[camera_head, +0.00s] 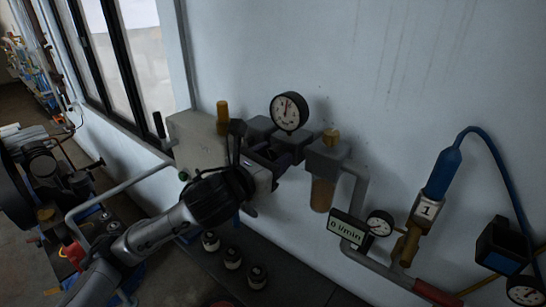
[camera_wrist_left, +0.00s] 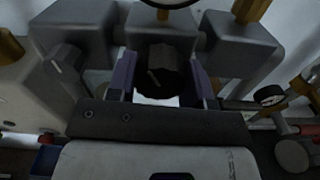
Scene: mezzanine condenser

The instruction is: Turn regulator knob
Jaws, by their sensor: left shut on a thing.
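The regulator is a row of grey blocks (camera_head: 258,128) on the wall with a round gauge (camera_head: 289,111) above it. In the left wrist view, a dark round knob (camera_wrist_left: 157,76) with a pale line mark sits on the middle block. My left gripper (camera_head: 266,158) is at the front of the regulator. It also shows in the left wrist view (camera_wrist_left: 162,68), with its two purplish fingers on either side of the knob, shut on it. In the head view the gripper hides the knob. My right gripper is not in view.
A second dark knob (camera_wrist_left: 68,60) with a white mark is left of the gripper. A brass-coloured bowl (camera_head: 322,194) hangs to the right, beside a display (camera_head: 349,229) reading 0 l/min. Grey pipe, a small gauge (camera_head: 380,223) and a blue hose (camera_head: 500,165) lie further right.

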